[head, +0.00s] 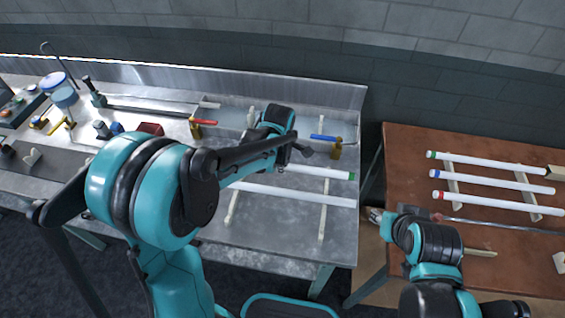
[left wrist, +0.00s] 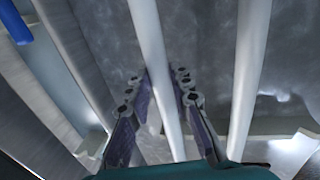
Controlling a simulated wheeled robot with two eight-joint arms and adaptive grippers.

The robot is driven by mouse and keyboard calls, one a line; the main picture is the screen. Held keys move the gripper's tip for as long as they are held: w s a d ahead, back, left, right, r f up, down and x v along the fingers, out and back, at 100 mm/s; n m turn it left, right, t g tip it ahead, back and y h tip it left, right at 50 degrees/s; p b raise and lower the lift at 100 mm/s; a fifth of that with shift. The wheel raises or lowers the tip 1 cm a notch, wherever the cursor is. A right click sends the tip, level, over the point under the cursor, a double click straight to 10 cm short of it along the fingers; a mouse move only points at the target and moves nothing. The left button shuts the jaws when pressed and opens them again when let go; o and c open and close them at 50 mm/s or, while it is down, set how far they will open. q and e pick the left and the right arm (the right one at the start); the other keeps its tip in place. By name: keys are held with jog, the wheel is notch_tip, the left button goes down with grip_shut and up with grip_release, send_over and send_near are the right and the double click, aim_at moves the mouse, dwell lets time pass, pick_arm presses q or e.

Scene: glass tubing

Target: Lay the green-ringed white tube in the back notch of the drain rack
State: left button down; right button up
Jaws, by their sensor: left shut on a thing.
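A white tube with a green ring (head: 325,172) extends from under my left gripper (head: 297,150) over the metal bench. In the left wrist view, my left gripper (left wrist: 160,92) is shut on this white tube (left wrist: 150,35), which runs between its fingers. The drain rack (head: 323,222) has two pale rails on the bench. Another white tube (head: 290,196) lies across it, nearer the front; it also shows at the right of the left wrist view (left wrist: 250,60). I cannot tell whether the held tube rests in the back notch. My right gripper (head: 376,215) is by the wooden table; its jaws are unclear.
A trough (head: 350,130) with red-handled (head: 203,122) and blue-handled (head: 323,138) taps runs along the back. On the wooden table (head: 400,165), a rack holds tubes with green (head: 480,162), blue (head: 500,179) and red (head: 490,201) rings. A gap separates the tables.

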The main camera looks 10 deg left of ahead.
pick_arm(q)
jog(key=c, duration=1.3)
grip_release()
jog(key=shift+f, duration=0.1)
jog(key=shift+c, duration=0.2)
jog(key=shift+r+p, duration=0.4)
jog(key=shift+r, duration=0.1)
jog(key=p+v, duration=0.4)
jog(key=v, duration=0.7)
jog(key=s+a+r+m+t, duration=0.1)
jog(key=s+a+m+t, duration=0.1)
jog(key=s+m, duration=0.6)
jog(key=s+a+r+m+t, duration=0.2)
jog(key=s+a+m, duration=0.3)
jog(key=s+m, duration=0.3)
jog(key=shift+s+r+m+t, duration=0.15)
jog(key=shift+m+t, duration=0.25)
jog(key=shift+m, duration=0.6)
